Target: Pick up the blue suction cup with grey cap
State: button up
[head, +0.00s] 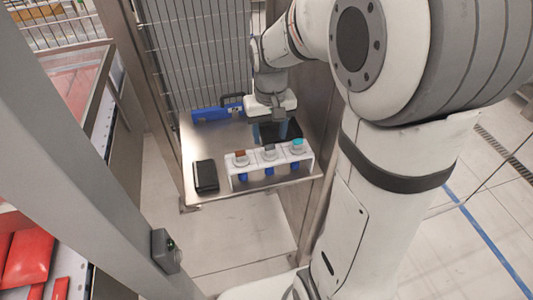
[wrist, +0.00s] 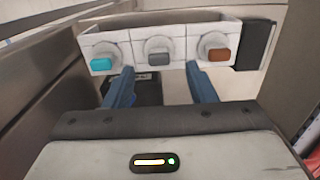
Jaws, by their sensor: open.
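A white holder (head: 240,177) stands on a metal table and carries three suction cups in a row. The middle one is the blue suction cup with grey cap (head: 269,149); its blue lower part shows below the holder's top. In the wrist view its grey cap (wrist: 158,59) is in the middle of the holder. My gripper (head: 270,133) is just behind the holder, over the table. Its blue fingers are open and empty. In the wrist view the gripper (wrist: 159,72) has one finger on each side of the grey cap's line, apart from it.
A brown-capped cup (head: 240,156) and a teal-capped cup (head: 297,145) flank the grey one closely. A black case (head: 205,176) lies left of the holder. A blue item (head: 210,114) lies at the back left, before a wire fence (head: 190,50). A black object partly shows behind my gripper.

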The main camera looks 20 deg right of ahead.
aim_at(270, 146)
jog(key=shift+f, duration=2)
jog(key=shift+c, duration=0.4)
jog(key=c, duration=0.8)
jog(key=shift+r, duration=0.1)
notch_tip(270, 146, up, 10)
